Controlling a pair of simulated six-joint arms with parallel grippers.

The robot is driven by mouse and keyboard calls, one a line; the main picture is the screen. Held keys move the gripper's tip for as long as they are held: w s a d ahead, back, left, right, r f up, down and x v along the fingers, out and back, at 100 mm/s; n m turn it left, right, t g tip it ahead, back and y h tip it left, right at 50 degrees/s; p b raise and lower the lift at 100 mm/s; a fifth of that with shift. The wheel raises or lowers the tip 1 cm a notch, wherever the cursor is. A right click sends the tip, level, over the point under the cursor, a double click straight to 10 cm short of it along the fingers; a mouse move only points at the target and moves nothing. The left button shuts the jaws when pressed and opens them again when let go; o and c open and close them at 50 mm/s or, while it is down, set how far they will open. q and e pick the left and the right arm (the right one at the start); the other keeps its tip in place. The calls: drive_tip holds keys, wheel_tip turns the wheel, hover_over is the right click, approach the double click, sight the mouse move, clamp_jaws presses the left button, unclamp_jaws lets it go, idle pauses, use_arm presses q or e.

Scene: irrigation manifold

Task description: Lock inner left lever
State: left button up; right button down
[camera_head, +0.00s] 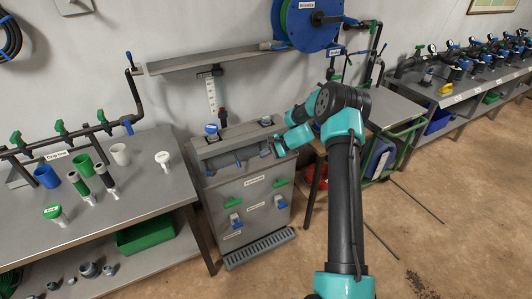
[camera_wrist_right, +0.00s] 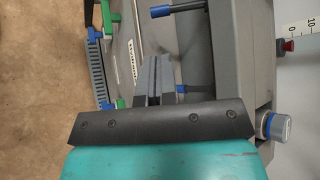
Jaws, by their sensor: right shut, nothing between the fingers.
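The grey manifold cabinet (camera_head: 250,190) stands at the centre of the head view. Its sloped front has a left green lever (camera_head: 233,203) and a right green lever (camera_head: 281,183), with a left blue handle (camera_head: 235,220) and a right blue handle (camera_head: 280,201) below them. A grey pipe piece (camera_head: 222,162) lies in the recess at the top. Which part is the inner left lever I cannot tell. My right gripper (camera_head: 276,147) is at the recess's right end. In the right wrist view its fingers (camera_wrist_right: 157,75) are shut and empty, beside a blue-ended rod (camera_wrist_right: 162,11). My left gripper is out of view.
A grey bench (camera_head: 150,195) on the left carries pipes, cups and fittings. A drain grate (camera_head: 258,248) lies at the cabinet's foot. A blue-capped knob (camera_wrist_right: 275,127) shows at the right in the wrist view. Floor in front is clear.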

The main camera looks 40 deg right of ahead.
drive_tip(key=x, duration=1.1)
drive_tip(key=shift+w, duration=0.1)
drive_tip(key=shift+w+f, duration=0.15)
drive_tip(key=shift+f, duration=0.35)
drive_tip(key=shift+w+f, duration=0.2)
drive_tip(key=shift+f, duration=0.15)
drive_tip(key=shift+w+d+f, duration=0.15)
drive_tip(key=shift+w+f, duration=0.35)
drive_tip(key=shift+f, duration=0.15)
drive_tip(key=shift+w+d+f, duration=0.15)
drive_tip(key=shift+w+f, duration=0.45)
drive_tip(key=shift+w, duration=0.2)
drive_tip(key=shift+r, duration=0.15)
drive_tip(key=shift+r, duration=0.65)
